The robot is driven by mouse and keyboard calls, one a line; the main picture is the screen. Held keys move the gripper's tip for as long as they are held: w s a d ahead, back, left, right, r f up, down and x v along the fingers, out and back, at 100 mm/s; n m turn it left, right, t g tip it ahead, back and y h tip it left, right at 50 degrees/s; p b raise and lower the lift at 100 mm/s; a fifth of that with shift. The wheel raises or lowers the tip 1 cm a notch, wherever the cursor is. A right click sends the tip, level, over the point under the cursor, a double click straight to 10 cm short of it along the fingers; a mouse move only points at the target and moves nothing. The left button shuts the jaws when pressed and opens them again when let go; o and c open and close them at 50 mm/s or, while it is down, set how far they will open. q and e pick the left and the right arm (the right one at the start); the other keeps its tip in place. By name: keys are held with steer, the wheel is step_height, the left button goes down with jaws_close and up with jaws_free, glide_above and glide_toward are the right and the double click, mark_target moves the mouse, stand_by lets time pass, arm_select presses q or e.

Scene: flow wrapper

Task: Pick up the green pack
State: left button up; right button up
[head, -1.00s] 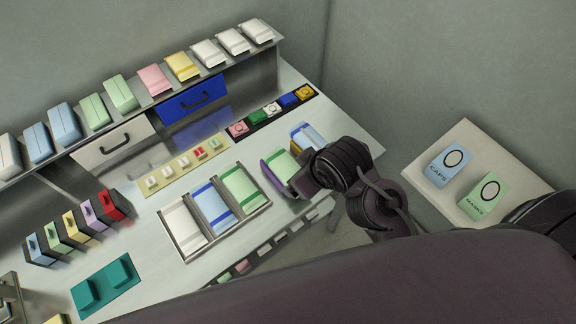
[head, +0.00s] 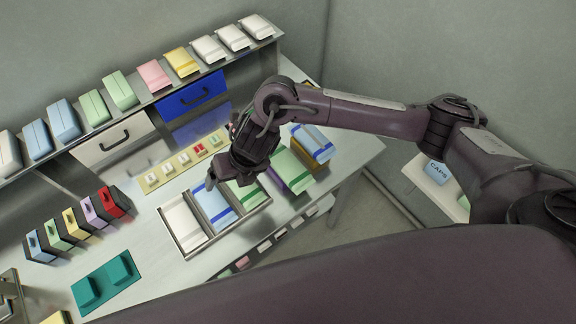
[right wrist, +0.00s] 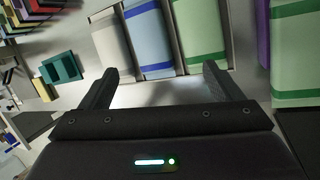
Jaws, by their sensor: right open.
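A green pack (head: 252,199) with dark green bands lies in the right slot of the metal tray (head: 184,249), beside a blue pack (head: 219,210) and a white pack (head: 181,219). My right gripper (head: 232,180) is open and empty above the back of the tray, hiding part of the green and blue packs. In the right wrist view the fingers (right wrist: 160,80) are wide apart, with the tray's green pack (right wrist: 198,40) beyond the right finger. Another green pack (head: 291,168), on a purple-sided holder, stands right of the tray; it also shows in the right wrist view (right wrist: 296,50).
A back shelf (head: 136,107) carries several coloured packs above a white drawer (head: 112,138) and a blue drawer (head: 192,96). A teal fixture (head: 105,285) and several coloured boxes (head: 75,226) are at left.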

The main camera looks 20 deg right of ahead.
mark_target(288, 164)
steer(key=w+d+n+h, duration=0.1)
steer(key=d, duration=0.3)
steer(key=w+d+g+h, duration=0.1)
steer(key=d, duration=0.4)
steer(key=w+d+n+h, duration=0.1)
steer(key=d+h, duration=0.1)
steer(key=d, duration=0.3)
steer(key=shift+w+d+r+n+g, duration=0.2)
steer(key=shift+w+n+g, duration=0.1)
steer(key=shift+w+g, duration=0.1)
steer(key=shift+d+f, duration=0.15)
steer(key=shift+d, duration=0.15)
steer(key=shift+f, duration=1.6)
step_height(288, 164, down, 3)
steer(key=shift+a+f+p, duration=0.1)
steer(key=shift+p, duration=0.35)
steer(key=shift+f, duration=0.5)
steer(key=c, duration=1.2)
steer(key=shift+w+r, duration=0.1)
